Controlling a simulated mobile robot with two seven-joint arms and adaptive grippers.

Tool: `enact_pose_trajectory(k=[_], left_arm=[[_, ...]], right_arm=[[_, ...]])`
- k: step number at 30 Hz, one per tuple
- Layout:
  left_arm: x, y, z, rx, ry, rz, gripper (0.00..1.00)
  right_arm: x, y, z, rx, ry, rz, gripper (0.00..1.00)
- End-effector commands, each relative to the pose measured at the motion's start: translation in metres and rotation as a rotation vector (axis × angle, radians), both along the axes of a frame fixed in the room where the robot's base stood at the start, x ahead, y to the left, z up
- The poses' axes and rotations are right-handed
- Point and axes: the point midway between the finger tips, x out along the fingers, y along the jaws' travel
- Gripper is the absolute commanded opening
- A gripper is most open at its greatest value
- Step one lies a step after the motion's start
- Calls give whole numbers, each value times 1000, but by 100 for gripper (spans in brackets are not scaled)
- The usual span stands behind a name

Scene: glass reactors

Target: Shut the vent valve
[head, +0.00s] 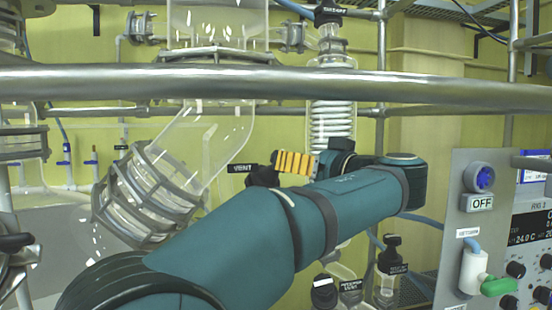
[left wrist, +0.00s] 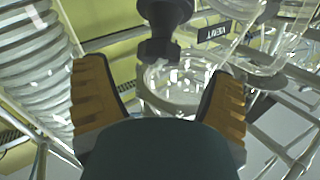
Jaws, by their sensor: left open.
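The vent valve shows as a black knob (head: 262,176) beside a black "VENT" label (head: 240,168) in the head view, partly hidden by my left arm and gripper. In the left wrist view the black valve knob (left wrist: 163,28) hangs at the top centre, with the "VENT" label (left wrist: 214,31) to its right. My left gripper (head: 280,161) has orange ribbed fingers close to the knob. In the left wrist view the left gripper (left wrist: 160,68) is open, its fingers spread to either side of the knob's lower end, with gaps on both sides. My right gripper is not in view.
A metal rail (head: 300,82) crosses in front of the glassware. A glass vessel with a caged end (head: 150,195) stands left, and a coiled glass condenser (head: 331,122) is behind the gripper. A control panel (head: 470,225) stands right. Black-capped glass parts (head: 391,260) sit below my arm.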

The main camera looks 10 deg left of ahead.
Motion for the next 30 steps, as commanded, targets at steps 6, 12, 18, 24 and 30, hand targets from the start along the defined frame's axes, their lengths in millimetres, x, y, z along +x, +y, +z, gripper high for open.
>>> enact_pose_trajectory(k=[6, 12, 18, 24, 30], left_arm=[[25, 34, 1, 0, 1, 3, 84], [38, 51, 1, 0, 0, 1, 84], [43, 56, 0, 0, 0, 0, 84], [43, 56, 0, 1, -1, 0, 84], [42, 56, 0, 1, -1, 0, 21]], right_arm=[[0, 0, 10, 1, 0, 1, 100], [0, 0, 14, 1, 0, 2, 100], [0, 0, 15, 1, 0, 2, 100], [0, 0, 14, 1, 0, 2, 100], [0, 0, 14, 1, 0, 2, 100]])
